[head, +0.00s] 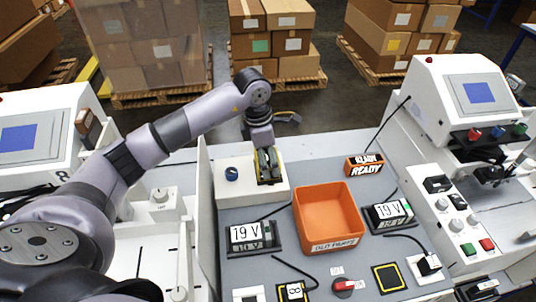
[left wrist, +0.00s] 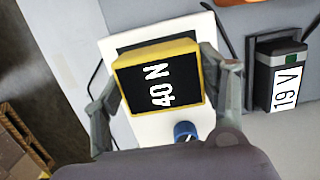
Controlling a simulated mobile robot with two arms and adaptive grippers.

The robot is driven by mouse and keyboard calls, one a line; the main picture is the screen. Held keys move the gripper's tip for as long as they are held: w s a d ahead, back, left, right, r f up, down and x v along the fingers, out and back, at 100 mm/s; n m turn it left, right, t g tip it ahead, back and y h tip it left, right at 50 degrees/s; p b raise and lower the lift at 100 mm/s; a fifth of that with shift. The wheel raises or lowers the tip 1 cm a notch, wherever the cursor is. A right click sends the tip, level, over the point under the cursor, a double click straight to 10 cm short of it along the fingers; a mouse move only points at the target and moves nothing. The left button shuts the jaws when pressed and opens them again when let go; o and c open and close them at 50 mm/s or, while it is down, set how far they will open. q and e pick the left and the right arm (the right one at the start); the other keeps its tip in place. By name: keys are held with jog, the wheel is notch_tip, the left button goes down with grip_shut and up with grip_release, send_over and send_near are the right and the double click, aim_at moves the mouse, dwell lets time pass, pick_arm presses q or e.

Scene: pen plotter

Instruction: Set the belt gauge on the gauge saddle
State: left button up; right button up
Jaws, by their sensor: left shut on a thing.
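The belt gauge (left wrist: 160,85) is a black block with a yellow frame and the reading "40 N". My left gripper (left wrist: 168,80) is shut on it, one finger on each side. In the head view the gauge (head: 267,168) shows between the fingers of my left gripper (head: 268,165), over the white block (head: 240,190) with the blue knob. A dark pad (left wrist: 150,42) on that block shows behind the gauge in the left wrist view; it looks like the gauge saddle. I cannot tell whether gauge and pad touch. My right gripper is not in view.
An orange tray (head: 328,218) stands right of the white block. Two "19 V" units (head: 252,236) (head: 388,214) flank it. A "READY" display (head: 364,165) stands behind. A yellow-edged black pad (head: 388,278) and a red knob (head: 344,285) lie in front.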

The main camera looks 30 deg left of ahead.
pick_arm(q)
jog(key=o, duration=0.8)
jog(key=shift+f, duration=0.15)
jog(key=o, duration=0.5)
jog(key=shift+c, duration=0.2)
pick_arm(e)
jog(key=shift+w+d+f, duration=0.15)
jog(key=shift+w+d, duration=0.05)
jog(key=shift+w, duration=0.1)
pick_arm(q)
jog(key=shift+r, duration=0.25)
jog(key=shift+r+b, duration=0.25)
jog(key=shift+b, duration=0.05)
notch_tip(320, 180, up, 11)
jog(key=s+a+b, duration=0.1)
jog(key=b, duration=0.2)
jog(key=shift+a+r+b, duration=0.15)
jog(key=shift+a+b, duration=0.1)
jog(key=shift+b, duration=0.05)
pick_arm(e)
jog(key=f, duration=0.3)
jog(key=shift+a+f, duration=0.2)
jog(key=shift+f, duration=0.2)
